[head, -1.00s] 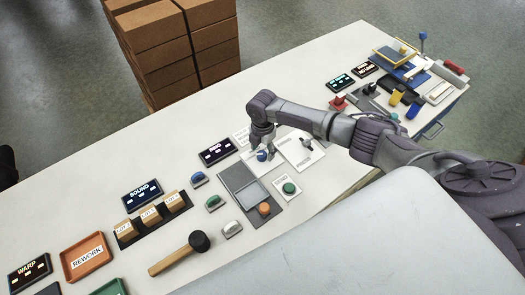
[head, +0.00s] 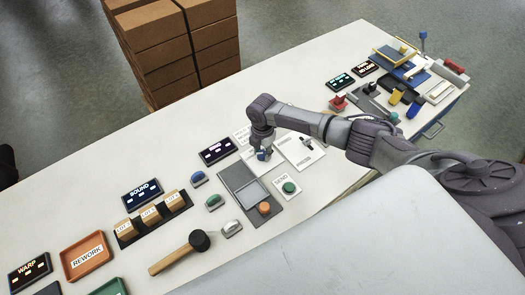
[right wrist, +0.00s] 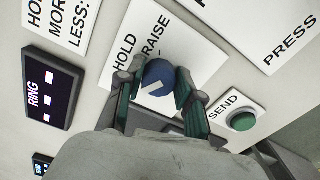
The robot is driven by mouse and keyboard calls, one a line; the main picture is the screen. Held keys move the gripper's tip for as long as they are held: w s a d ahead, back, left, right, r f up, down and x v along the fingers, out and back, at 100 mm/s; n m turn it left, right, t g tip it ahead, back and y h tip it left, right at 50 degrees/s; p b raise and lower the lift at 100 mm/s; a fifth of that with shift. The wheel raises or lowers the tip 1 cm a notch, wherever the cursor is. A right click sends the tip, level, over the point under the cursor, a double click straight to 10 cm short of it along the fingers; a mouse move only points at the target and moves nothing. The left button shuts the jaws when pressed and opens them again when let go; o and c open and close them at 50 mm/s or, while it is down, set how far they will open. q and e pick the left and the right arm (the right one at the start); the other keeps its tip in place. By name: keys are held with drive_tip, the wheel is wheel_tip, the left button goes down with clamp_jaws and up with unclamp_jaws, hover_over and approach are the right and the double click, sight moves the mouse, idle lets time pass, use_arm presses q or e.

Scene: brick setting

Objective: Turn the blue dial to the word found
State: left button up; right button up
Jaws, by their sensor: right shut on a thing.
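The blue dial (right wrist: 158,75) sits on a white plate (right wrist: 190,45) that reads HOLD and RAISE. Its white pointer line runs diagonally, from lower left to upper right in the right wrist view. My right gripper (right wrist: 156,88) is shut on the dial, one finger on each side. In the head view the right gripper (head: 262,148) comes down over the dial (head: 264,155) and hides part of it. The word "found" cannot be read on the part of the plate in view. My left gripper is not in view.
A dark RING display (head: 216,150) stands left of the dial. A green SEND button (right wrist: 242,121) is close on the right. A grey tray (head: 252,190) and an orange button (head: 265,208) lie in front. A PRESS sheet (right wrist: 270,30) lies beside the plate.

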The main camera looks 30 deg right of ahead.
drive_tip(key=shift+m, duration=0.3)
drive_tip(key=m+p, duration=0.2)
drive_tip(key=m, duration=0.3)
drive_tip(key=shift+r, duration=0.1)
drive_tip(key=m+p, duration=0.2)
drive_tip(key=m, duration=0.4)
drive_tip(key=shift+s, duration=0.15)
idle(0.4)
drive_tip(key=o, duration=1.2)
drive_tip(key=shift+c, duration=0.2)
